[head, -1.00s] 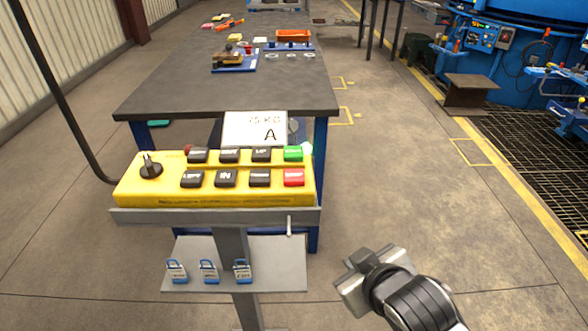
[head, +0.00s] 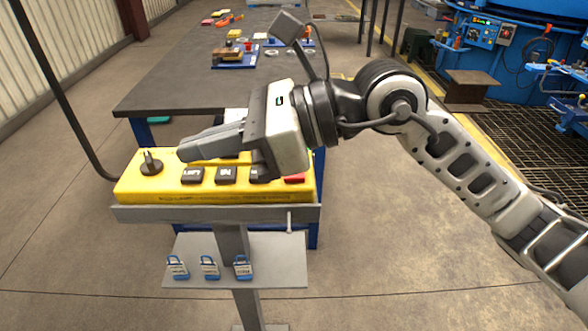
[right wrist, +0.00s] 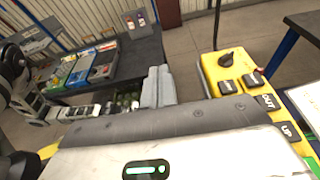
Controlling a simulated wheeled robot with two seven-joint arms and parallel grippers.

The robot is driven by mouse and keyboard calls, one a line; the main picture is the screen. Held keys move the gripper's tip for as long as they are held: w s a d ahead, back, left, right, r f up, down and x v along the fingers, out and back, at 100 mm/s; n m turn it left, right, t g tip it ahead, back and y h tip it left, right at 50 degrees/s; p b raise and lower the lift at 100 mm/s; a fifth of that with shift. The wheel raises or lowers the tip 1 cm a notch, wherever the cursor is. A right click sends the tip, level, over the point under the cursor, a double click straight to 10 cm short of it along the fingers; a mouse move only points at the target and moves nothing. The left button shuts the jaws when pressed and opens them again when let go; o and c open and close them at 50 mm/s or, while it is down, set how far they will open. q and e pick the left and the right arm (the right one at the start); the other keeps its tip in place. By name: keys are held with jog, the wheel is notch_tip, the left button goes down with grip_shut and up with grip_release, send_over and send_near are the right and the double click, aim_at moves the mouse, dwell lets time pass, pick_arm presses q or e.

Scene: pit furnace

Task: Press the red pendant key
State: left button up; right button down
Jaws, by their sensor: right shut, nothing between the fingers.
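The yellow pendant box (head: 215,196) stands on a grey post with a black knob (head: 150,164) and dark keys on top. The red key (head: 295,179) is at its front right corner; only its front part shows below my right gripper's body. My right gripper (head: 187,152) is shut and empty. It lies across the pendant, fingers pointing left over the back row of keys, which it mostly hides. In the right wrist view the shut fingers (right wrist: 159,80) are left of the pendant (right wrist: 215,75); the red key does not show there.
A dark work table (head: 160,92) stands behind the pendant, with small parts at its far end. A grey shelf (head: 290,262) with several padlocks hangs below the pendant. The floor at front right is clear. Blue machinery (head: 510,60) stands at the back right.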

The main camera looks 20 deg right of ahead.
jog(key=w+d+t+h, duration=0.2)
jog(key=w+d+h, duration=0.2)
jog(key=d+h, duration=0.1)
jog(key=w+d+f+t+h, duration=0.1)
jog(key=w+d+h, duration=0.3)
jog(key=d, duration=0.4)
jog(key=shift+w+d+f+m+t+h, duration=0.2)
jog(key=shift+w+f+m+t+h, duration=0.1)
jog(key=shift+t+h, duration=0.55)
jog(key=shift+f, duration=0.1)
